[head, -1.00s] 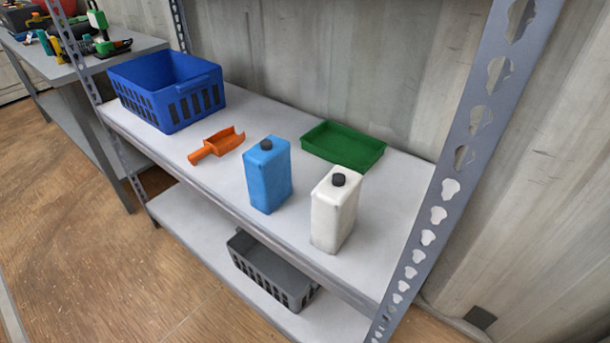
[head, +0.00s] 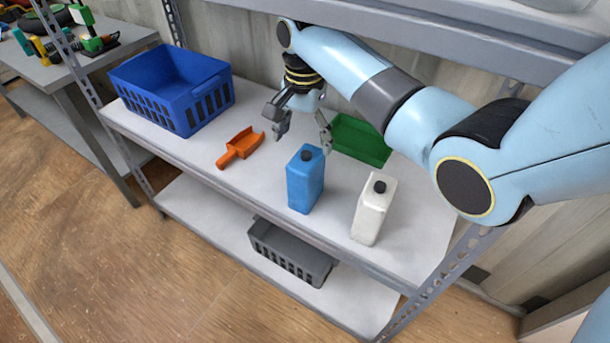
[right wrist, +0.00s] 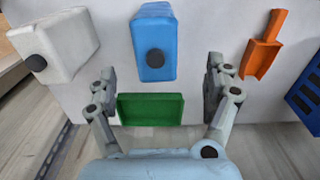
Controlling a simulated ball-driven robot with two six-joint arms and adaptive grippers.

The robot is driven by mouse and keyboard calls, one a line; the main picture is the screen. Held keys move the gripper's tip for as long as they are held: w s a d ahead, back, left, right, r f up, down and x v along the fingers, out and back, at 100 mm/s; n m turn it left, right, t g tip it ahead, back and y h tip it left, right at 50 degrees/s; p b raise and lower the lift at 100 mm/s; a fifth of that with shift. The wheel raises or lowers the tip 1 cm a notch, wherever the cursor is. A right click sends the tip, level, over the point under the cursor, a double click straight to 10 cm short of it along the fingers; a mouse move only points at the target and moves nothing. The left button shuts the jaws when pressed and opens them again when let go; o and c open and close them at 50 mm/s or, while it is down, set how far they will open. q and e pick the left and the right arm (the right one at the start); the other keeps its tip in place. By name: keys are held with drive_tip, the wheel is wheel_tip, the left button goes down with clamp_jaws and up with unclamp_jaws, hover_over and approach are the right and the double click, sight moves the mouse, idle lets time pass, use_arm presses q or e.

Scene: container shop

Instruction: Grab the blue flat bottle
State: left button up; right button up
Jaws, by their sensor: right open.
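The blue flat bottle (head: 304,182) stands upright on the shelf, with a dark cap on top. It also shows in the right wrist view (right wrist: 155,35), at the top middle, ahead of the fingers. My right gripper (head: 302,132) is open and empty above the shelf, behind the bottle and apart from it. In the right wrist view the two fingers of my right gripper (right wrist: 161,82) are spread wide, with the bottle lined up between them but farther off. My left gripper is not in view.
A white bottle (head: 372,212) stands right of the blue one. A green tray (head: 362,140) lies behind. An orange scoop (head: 240,147) and a blue crate (head: 180,108) are to the left. A grey crate (head: 290,255) sits on the lower shelf. An upper shelf (head: 420,32) hangs above my arm.

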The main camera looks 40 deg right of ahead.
sight(306, 158)
drive_tip(key=shift+s+d+f, duration=0.15)
drive_tip(key=shift+s+f, duration=0.1)
drive_tip(key=shift+f, duration=0.55)
wheel_tip(306, 158, down, 2)
drive_tip(key=shift+f, duration=0.15)
drive_tip(key=shift+w+f, duration=0.1)
drive_tip(key=shift+f, duration=0.2)
wheel_tip(306, 158, down, 5)
drive_tip(key=shift+r+b, duration=0.1)
drive_tip(key=shift+b, duration=0.65)
drive_tip(key=shift+f, duration=0.3)
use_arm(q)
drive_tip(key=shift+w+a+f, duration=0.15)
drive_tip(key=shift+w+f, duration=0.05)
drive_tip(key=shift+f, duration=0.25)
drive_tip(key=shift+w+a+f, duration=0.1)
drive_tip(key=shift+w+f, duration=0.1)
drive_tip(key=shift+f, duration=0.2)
use_arm(e)
drive_tip(key=shift+c, duration=0.3)
drive_tip(key=shift+r, duration=0.1)
drive_tip(key=c, duration=1.6)
